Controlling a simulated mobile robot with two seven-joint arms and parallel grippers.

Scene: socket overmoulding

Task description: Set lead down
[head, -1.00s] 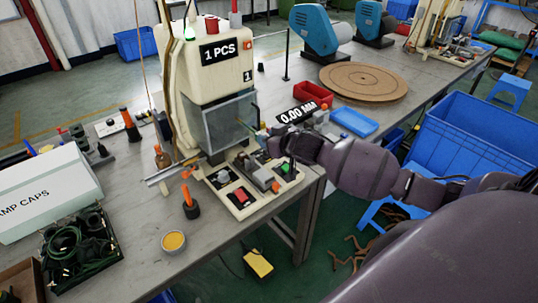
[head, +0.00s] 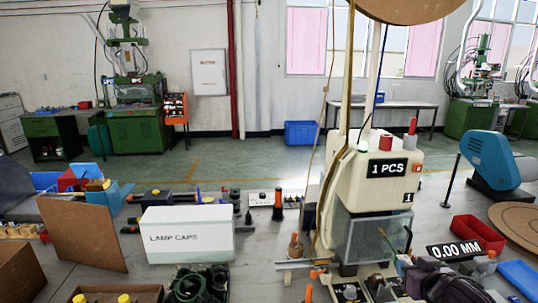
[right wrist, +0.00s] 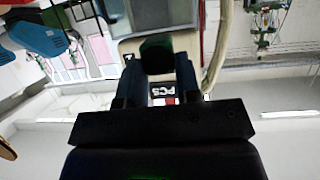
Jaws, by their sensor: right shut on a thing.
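My right gripper (head: 408,268) is low at the right of the head view, in front of the clear guard of the cream moulding machine (head: 385,180). In the right wrist view, its two dark fingers (right wrist: 157,82) are shut on a dark green, blunt-ended piece (right wrist: 157,53), which looks like part of the lead. A thin yellow-green strand (head: 387,241) rises by the gripper in the head view; I cannot tell whether it belongs to the held piece. The rest of the lead is hidden. My left gripper is not in view.
On the bench are a white lamp caps box (head: 188,236), a black tray of dark green coils (head: 200,285), a brown board (head: 82,233), a red bin (head: 478,233) and a 0.00 MM display (head: 454,249). A round wooden turntable (head: 520,222) lies at right.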

